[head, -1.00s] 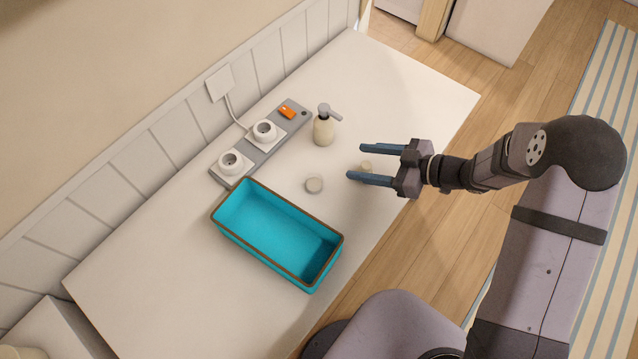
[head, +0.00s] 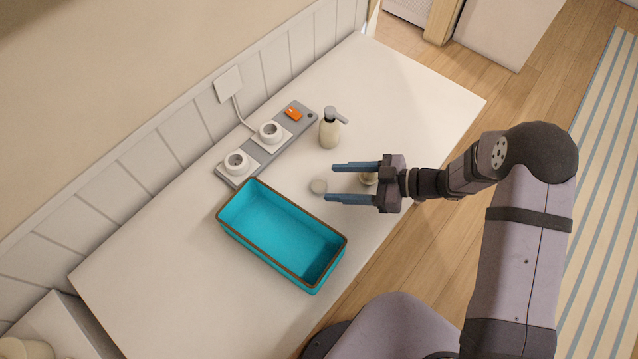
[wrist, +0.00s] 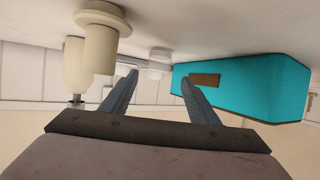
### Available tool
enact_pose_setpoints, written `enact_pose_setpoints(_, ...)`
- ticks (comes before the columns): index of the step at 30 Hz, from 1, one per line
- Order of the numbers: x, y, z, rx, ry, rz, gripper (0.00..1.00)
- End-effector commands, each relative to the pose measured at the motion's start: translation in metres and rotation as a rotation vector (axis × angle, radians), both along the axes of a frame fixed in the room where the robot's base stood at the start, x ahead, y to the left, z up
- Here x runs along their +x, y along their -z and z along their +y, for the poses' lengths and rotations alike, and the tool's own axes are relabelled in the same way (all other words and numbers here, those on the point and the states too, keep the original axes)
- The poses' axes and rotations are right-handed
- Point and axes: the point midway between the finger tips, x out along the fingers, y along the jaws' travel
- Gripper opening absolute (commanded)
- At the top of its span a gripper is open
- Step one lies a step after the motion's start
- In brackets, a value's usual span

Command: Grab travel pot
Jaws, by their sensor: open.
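A second small cream piece with a wide rim (head: 368,178) is partly hidden by my gripper. In the wrist view, this piece (wrist: 102,30) lies outside the left finger.
A grey power strip (head: 298,124) with sockets runs along the wall side. The table's right end is clear.

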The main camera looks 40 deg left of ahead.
Motion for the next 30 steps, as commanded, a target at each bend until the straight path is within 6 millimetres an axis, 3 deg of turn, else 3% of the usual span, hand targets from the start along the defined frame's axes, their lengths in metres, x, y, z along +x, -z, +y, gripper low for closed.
enact_pose_setpoints(9, -0.013, 0.016, 0.031, -0.001, -0.002, 0.002, 0.55)
enact_pose_setpoints(18, -0.014, 0.018, 0.035, -0.001, 0.0, 0.0, 0.55)
enact_pose_setpoints(20, -0.014, 0.018, 0.035, -0.001, 0.0, 0.0, 0.45)
enact_pose_setpoints(24, -0.014, 0.018, 0.034, -0.001, -0.001, 0.001, 0.12)
enact_pose_setpoints(30, -0.014, 0.018, 0.034, 0.0, 0.0, 0.0, 0.1)
